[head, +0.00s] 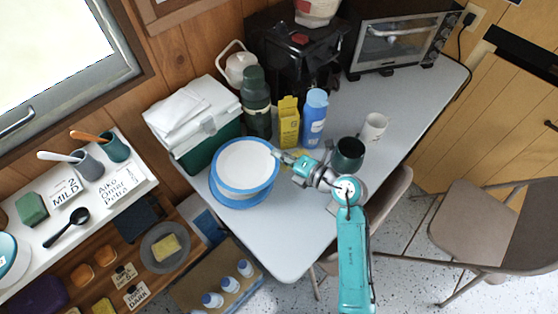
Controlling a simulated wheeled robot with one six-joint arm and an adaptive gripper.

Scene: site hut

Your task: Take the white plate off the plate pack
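The white plate (247,163) lies on top of the round plate pack (240,201), whose rim and side look blue and white. The pack stands on the grey table near its left front edge. My gripper (279,155) is just right of the plate, close to its right rim. I cannot tell whether it touches the rim or whether its small fingers are open or shut.
A green cooler (205,147) stands behind the pack on the left. A dark green bottle (257,112), a yellow carton (289,122) and a blue canister (314,117) stand behind my gripper. A dark green mug (347,155) and a white mug (374,127) stand to the right.

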